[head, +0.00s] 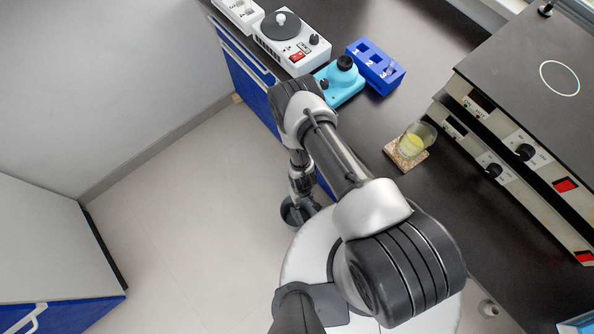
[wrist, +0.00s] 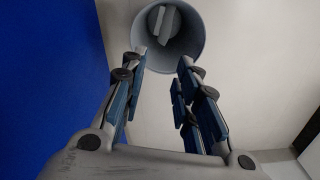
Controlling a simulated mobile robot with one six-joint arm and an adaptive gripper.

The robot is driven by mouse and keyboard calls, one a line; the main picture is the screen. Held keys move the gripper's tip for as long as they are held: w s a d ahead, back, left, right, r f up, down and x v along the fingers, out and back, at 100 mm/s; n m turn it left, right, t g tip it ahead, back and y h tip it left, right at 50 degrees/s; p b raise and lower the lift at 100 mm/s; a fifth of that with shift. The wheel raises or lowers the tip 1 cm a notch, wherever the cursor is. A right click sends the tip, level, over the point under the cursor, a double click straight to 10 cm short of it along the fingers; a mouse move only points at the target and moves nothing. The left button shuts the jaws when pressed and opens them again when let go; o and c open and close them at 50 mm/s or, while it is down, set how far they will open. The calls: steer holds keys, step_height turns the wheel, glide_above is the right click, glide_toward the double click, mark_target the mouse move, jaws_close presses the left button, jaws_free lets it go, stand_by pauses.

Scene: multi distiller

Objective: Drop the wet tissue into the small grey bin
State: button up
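The small grey bin (wrist: 196,42) is at the top of the wrist view, just beyond my fingertips, with its round mouth facing the camera. A pale grey-white folded piece (wrist: 163,24), which looks like the wet tissue, shows within the bin's mouth. I cannot tell how deep it lies. My gripper (wrist: 163,62) is open, its two fingers apart with nothing between them. In the head view, my gripper (head: 303,182) points down above the bin (head: 289,213), which stands on the floor beside the bench and is partly hidden by my arm.
A blue cabinet front (wrist: 50,80) rises close to the left of my gripper in the wrist view. The dark bench top (head: 375,120) holds a beaker of yellow liquid (head: 412,142), a blue rack (head: 376,68) and a stirrer (head: 290,42). The floor (head: 190,220) to the left is clear.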

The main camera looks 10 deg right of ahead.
steer(key=shift+r, duration=2.15)
steer(key=shift+s, duration=0.1)
